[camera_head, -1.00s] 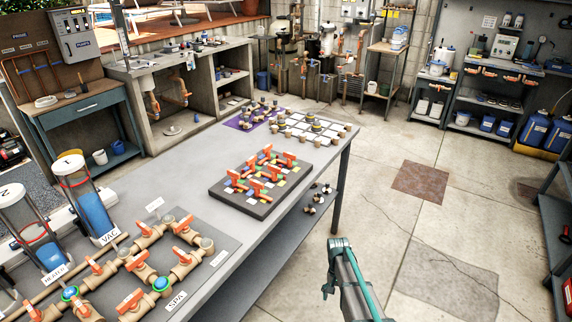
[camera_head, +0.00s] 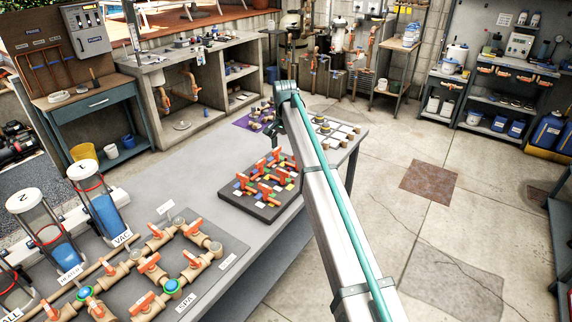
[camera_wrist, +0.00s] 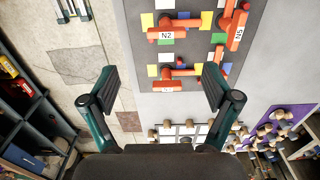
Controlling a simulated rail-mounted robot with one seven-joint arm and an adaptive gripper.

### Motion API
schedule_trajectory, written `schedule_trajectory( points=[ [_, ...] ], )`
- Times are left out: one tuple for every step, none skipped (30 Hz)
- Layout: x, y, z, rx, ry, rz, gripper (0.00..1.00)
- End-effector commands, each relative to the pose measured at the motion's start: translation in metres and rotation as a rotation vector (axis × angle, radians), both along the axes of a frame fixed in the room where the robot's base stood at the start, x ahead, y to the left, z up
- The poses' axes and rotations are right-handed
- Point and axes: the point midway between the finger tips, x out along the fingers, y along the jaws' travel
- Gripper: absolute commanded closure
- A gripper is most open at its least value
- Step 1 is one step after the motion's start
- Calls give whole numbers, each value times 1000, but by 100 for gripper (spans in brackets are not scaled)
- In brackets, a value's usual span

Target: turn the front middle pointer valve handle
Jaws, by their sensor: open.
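A dark board (camera_head: 243,203) on the long grey table bears several orange pointer valve handles (camera_head: 268,178) over coloured patches. In the wrist view, a handle tagged N2 (camera_wrist: 166,36) lies at the top, one tagged N5 (camera_wrist: 236,32) stands to its right, and another orange handle (camera_wrist: 170,86) lies nearer. My gripper (camera_wrist: 162,88) is open and empty, its two fingers apart on either side of the nearer handle in the picture. It appears above the board's edge, and I see no contact. In the head view my arm partly hides the board.
A pipe board (camera_head: 225,262) with orange valves is at the table's left end. A white-squared grid (camera_head: 340,132) with knobs and a purple mat (camera_wrist: 283,118) lie beyond the board. Open concrete floor (camera_head: 400,215) is to the right of the table.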

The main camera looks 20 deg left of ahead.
Motion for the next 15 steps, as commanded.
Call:
schedule_trajectory(
  points=[
    [-2, 7, 8, 6, -2, 4, 12],
    [-3, 9, 9, 8, -3, 5, 12],
    [-3, 11, 8, 8, -3, 6, 12],
    [-4, 11, 7, 10, -2, 6, 12],
    [-4, 11, 4, 10, -2, 6, 12],
    [-4, 11, -1, 9, -1, 6, 12],
    [-4, 10, -4, 9, -1, 6, 12],
    [-4, 10, -8, 8, -1, 6, 12],
    [-5, 10, -13, 8, -1, 6, 12],
    [-5, 10, -18, 9, -1, 6, 12],
    [-4, 10, -24, 8, -1, 6, 12],
    [-4, 10, -30, 8, 0, 6, 12],
    [-4, 10, -35, 8, -1, 6, 12],
    [-4, 10, -41, 8, -1, 6, 12],
    [-4, 10, -48, 8, -1, 6, 12]
  ],
)
